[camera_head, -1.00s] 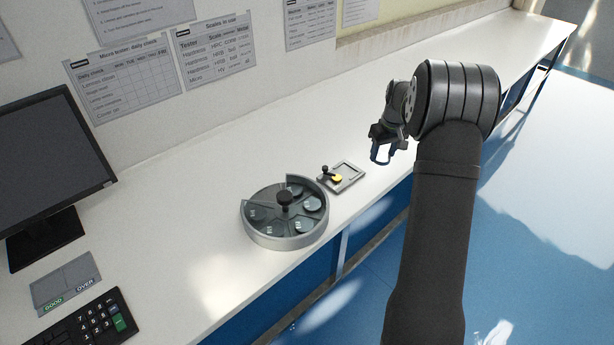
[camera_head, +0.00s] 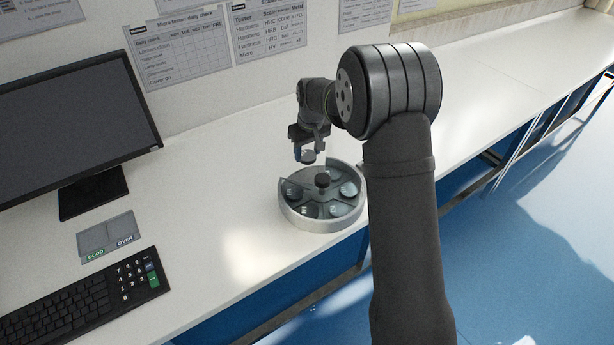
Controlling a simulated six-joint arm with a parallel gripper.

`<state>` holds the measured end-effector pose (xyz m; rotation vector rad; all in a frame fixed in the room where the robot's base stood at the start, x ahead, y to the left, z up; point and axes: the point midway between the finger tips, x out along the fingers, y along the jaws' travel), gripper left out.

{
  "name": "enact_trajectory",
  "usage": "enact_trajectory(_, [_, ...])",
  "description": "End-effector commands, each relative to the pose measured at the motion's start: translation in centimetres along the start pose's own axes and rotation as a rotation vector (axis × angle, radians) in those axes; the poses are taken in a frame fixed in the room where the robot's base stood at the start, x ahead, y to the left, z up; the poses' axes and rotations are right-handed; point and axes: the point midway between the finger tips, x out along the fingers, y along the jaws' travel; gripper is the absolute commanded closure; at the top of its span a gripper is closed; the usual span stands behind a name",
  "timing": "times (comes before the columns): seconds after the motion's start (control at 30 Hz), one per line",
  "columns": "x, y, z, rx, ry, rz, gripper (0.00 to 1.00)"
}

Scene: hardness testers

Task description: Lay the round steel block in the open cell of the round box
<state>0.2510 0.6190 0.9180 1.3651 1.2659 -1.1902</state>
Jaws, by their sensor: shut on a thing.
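The round box (camera_head: 293,212) stands on the bench near its front edge. It has a pale grey rim, a dark knob (camera_head: 322,180) at its centre and several cells with round discs showing inside. My gripper (camera_head: 308,154) is above the back-left part of the box, pointing down. It is shut on the round steel block (camera_head: 309,158), a small grey disc held level or nearly so. The block appears just above the rim, and I cannot tell the exact gap. The cell under the gripper is partly hidden, so I cannot tell whether it is empty.
A monitor (camera_head: 75,130), a keyboard (camera_head: 85,300) and a grey pad marked GOOD and OVER (camera_head: 106,236) stand to the left. The bench (camera_head: 205,220) between pad and box is clear.

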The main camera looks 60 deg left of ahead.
Motion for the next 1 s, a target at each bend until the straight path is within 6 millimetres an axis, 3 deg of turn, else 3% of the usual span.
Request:
enact_trajectory(0.6, [7.7, -0.2, 1.0, -0.001, -0.001, -0.001, 0.97])
enact_trajectory(0.97, [8.1, -0.2, 1.1, -0.001, 0.0, 0.0, 0.97])
enact_trajectory(1.0, [8.1, -0.2, 1.1, -0.001, -0.001, 0.0, 0.42])
